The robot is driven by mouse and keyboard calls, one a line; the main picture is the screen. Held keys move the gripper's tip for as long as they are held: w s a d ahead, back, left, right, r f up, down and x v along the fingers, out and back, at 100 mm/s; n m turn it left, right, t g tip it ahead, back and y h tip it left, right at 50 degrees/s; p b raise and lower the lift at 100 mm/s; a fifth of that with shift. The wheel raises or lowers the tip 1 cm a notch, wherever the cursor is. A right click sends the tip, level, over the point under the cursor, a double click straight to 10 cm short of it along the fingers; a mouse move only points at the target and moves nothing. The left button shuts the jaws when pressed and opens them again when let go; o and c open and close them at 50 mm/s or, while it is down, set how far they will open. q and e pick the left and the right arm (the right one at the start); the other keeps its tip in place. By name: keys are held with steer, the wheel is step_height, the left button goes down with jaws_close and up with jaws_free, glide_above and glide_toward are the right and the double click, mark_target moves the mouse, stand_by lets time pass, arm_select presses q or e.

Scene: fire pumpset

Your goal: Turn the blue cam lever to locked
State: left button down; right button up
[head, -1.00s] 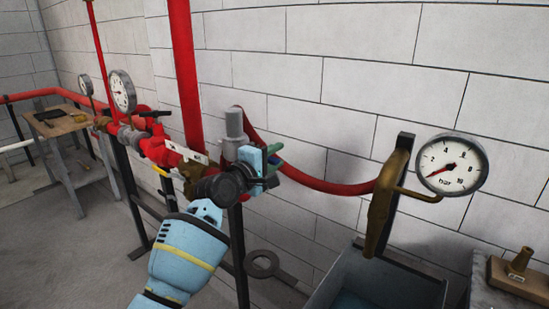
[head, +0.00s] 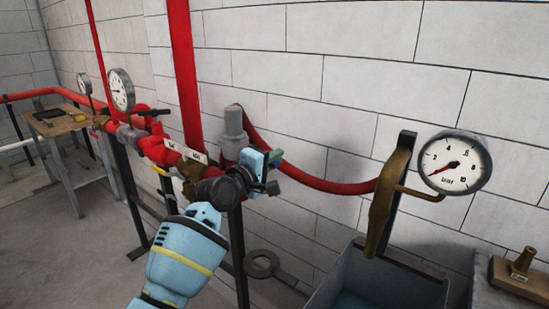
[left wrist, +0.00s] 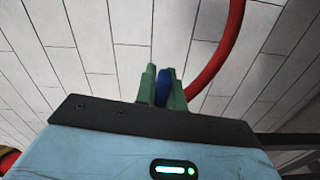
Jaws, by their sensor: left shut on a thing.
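The blue cam lever (left wrist: 164,88) shows in the left wrist view as a blue piece between the two green fingers of my left gripper (left wrist: 165,92). The gripper is shut on it. In the head view my left gripper (head: 273,172) is at the right end of the red pipework, in front of the grey upright fitting (head: 234,124). There the gripper body hides the lever, so I cannot read its angle. My right gripper is in neither view.
A red hose (head: 325,184) curves behind my gripper to a brass nozzle (head: 385,200) beside a pressure gauge (head: 455,162). A grey trough (head: 335,270) stands below right. Red pipes with valves and gauges run left. A workbench (head: 60,122) stands far left.

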arm_select(q)
steer(key=f+m, duration=0.1)
steer(key=f+m+b, duration=0.1)
steer(key=shift+w+a+m, duration=0.15)
steer(key=shift+a+m, duration=0.05)
steer(key=shift+m, duration=0.1)
steer(key=a+f+m+b, duration=0.1)
steer(key=m+b, duration=0.1)
steer(key=m, duration=0.1)
steer(key=w+a+f+m+b, duration=0.1)
steer(key=m+b, duration=0.1)
steer(key=m, duration=0.2)
steer(key=w+a+f+m+b, duration=0.1)
steer(key=m+b, duration=0.1)
steer(key=m, duration=0.1)
steer(key=shift+w+a+f, duration=0.2)
steer(key=shift+w+f, duration=0.05)
steer(key=shift+f, duration=0.05)
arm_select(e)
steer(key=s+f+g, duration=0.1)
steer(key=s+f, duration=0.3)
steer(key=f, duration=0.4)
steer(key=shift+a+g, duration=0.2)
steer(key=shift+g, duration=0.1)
arm_select(q)
steer(key=shift+m, duration=0.3)
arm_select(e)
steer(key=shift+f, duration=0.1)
